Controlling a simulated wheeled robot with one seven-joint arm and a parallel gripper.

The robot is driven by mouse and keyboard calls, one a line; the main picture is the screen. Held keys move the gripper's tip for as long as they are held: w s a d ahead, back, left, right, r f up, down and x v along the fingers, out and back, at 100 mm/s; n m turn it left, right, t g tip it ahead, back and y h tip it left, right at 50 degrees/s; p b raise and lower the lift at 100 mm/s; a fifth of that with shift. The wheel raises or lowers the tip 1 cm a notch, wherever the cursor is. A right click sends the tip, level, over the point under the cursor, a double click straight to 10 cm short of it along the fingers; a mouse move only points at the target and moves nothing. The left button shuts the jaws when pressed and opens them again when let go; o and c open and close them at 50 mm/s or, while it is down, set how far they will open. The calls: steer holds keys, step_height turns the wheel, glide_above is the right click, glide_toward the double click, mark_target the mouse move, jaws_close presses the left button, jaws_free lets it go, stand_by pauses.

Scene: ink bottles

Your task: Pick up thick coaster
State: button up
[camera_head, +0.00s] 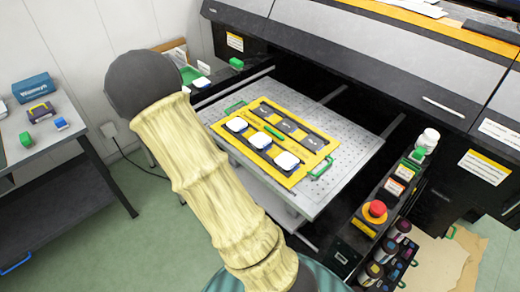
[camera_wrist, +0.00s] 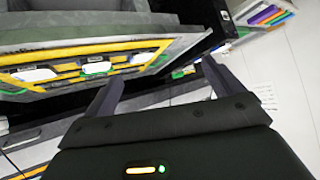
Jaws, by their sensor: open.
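Three white, rounded-square coaster-like pieces sit in a row in a yellow and dark grey tray (camera_head: 307,170): a left one (camera_head: 236,125), a middle one (camera_head: 260,140) and a right one (camera_head: 286,160). The right one looks a little bulkier, but I cannot tell surely which is thick. The wrist view shows white pieces (camera_wrist: 36,74) in the yellow-edged tray at a low slant. My gripper (camera_wrist: 163,71) is open with nothing between its fingers, apart from the tray. The head view does not show my gripper; my arm crosses the middle there.
The tray lies on a perforated metal platform (camera_head: 345,160) pulled out from a large dark machine (camera_head: 370,60). A red button (camera_head: 376,209) and several ink bottles (camera_head: 383,250) stand at its right. A grey side table (camera_head: 60,145) holds small boxes at left.

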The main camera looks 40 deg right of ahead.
mark_target(256, 143)
steer(key=s+d+f+m+g+h+b, duration=0.4)
steer(key=d+f+m+g+h, duration=0.2)
steer(key=f+h, duration=0.3)
steer(key=shift+s+d, duration=0.4)
steer(key=shift+d, duration=0.45)
steer(key=d, duration=0.3)
steer(key=d+f+p, duration=0.1)
steer(key=d, duration=0.3)
steer(key=w+d+p, duration=0.1)
steer(key=d, duration=0.3)
steer(key=shift+d+f, duration=0.2)
steer(key=shift+f, duration=0.15)
steer(key=shift+d+f, duration=0.1)
steer(key=shift+d, duration=0.25)
steer(key=d, duration=0.1)
steer(key=d+p, duration=0.1)
steer(key=d, duration=0.1)
steer(key=w+d+p, duration=0.1)
steer(key=d, duration=0.1)
steer(key=shift+f, duration=0.35)
